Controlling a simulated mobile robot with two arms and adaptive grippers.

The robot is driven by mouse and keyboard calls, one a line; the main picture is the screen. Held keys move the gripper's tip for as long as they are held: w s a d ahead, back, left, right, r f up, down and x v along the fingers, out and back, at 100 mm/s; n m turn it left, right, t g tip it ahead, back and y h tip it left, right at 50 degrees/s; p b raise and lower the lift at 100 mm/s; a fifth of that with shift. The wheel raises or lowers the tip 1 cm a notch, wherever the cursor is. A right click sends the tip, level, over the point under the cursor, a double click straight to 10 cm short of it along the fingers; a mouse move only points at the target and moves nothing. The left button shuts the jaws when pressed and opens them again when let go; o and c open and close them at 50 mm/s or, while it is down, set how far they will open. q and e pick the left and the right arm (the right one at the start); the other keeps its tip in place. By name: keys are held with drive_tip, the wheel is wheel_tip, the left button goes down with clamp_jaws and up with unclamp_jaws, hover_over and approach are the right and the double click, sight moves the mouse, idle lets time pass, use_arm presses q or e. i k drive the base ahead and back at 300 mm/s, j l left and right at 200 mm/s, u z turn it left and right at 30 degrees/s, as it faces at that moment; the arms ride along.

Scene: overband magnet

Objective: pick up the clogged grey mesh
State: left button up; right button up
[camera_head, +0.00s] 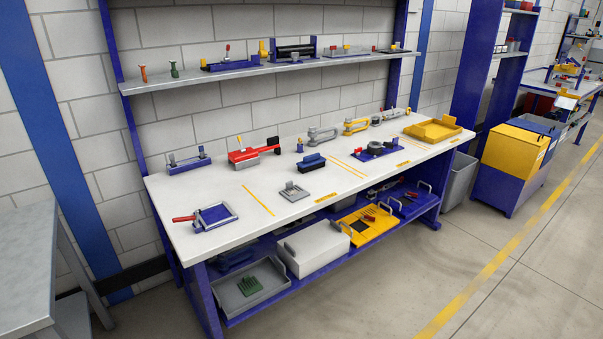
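A small grey square piece (294,191) lies flat on the white workbench (225,250), near its front edge and left of centre. Something small and grey sits on top of it. It could be the grey mesh, but it is too small to tell whether it is clogged. A grey-framed blue panel with a red handle (214,217) lies at the bench's left front corner; its surface texture cannot be made out. Neither of my grippers shows in the head view.
A blue brush-like block (311,162) and a red tool (253,155) lie behind the grey piece. A yellow tray (433,129) is at the right end. Floor in front is clear.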

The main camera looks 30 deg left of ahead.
sight(293, 193)
drive_tip(key=i+l+u, duration=0.1)
drive_tip(key=i+u, duration=0.3)
drive_tip(key=i+l+u, duration=0.25)
drive_tip(key=u, duration=0.2)
drive_tip(key=i+l+u, duration=0.65)
drive_tip(key=l+u, duration=0.15)
drive_tip(key=i+l+u, duration=0.2)
drive_tip(key=l+u, duration=0.25)
